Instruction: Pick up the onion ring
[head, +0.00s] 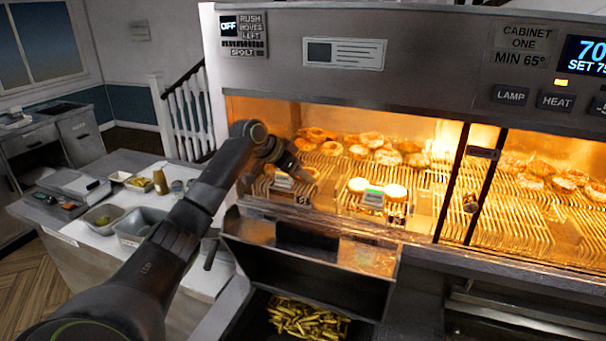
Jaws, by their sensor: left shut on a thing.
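My left gripper (300,172) reaches into the lit cabinet from the left and is shut. A small golden-brown piece, the onion ring (311,173), shows at its fingertips, partly hidden by the fingers. The tips are low over the left part of the wire rack, behind a small price tag (283,182). It is too small to tell whether the ring is clear of the rack. My right gripper is not in view.
Several fried pieces (385,150) lie at the back of the rack. A dark divider (470,190) splits the cabinet. A bin of fries (305,318) is below. A side table (85,235) holds tubs and a bottle.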

